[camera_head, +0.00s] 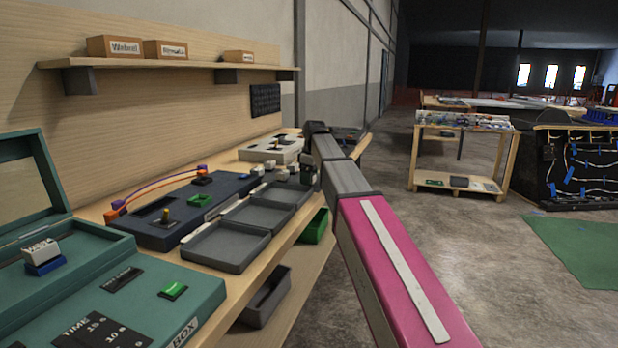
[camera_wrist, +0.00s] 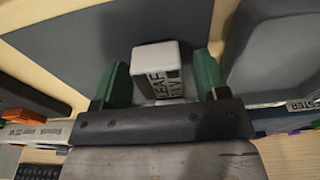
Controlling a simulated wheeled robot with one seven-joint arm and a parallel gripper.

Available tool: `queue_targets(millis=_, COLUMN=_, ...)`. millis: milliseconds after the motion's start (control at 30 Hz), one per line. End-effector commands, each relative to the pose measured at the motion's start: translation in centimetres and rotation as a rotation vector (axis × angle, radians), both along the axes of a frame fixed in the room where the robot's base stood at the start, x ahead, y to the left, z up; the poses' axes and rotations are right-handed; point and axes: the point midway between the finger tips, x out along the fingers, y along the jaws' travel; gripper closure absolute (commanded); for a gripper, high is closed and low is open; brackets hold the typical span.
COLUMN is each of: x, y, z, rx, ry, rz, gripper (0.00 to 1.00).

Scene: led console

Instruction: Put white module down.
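A white module (camera_wrist: 157,66) with dark lettering on its near side sits between the two green fingers of my gripper (camera_wrist: 160,72) in the wrist view. In the head view my gripper (camera_head: 308,172) is at the right end of the dark blue console (camera_head: 178,226), close above the bench. The held module cannot be clearly told apart there from the small white modules (camera_head: 284,174) nearby. The module's underside is hidden.
Grey open trays (camera_head: 226,247) lie along the bench front. A teal box (camera_head: 150,311) with an open lid stands at near left. A pale console (camera_head: 270,150) stands farther back. A green bin (camera_head: 315,228) and a grey bin (camera_head: 267,297) are below the bench.

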Motion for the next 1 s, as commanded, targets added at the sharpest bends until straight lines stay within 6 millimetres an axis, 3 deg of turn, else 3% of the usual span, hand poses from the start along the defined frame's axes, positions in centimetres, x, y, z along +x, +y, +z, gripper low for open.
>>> queue_targets(millis=200, x=0.0, y=0.0, z=0.2, rx=0.0, ry=0.0, rz=0.0, gripper=0.32)
queue_targets(millis=333, x=0.0, y=-0.1, z=1.4, rx=0.0, ry=-0.002, rz=0.0, gripper=0.32)
queue_targets(millis=800, x=-0.3, y=-1.1, z=9.9, rx=0.0, ry=-0.002, rz=0.0, gripper=0.32)
queue_targets(millis=1000, x=-0.5, y=-1.3, z=11.8, rx=0.0, ry=0.0, rz=0.0, gripper=0.32)
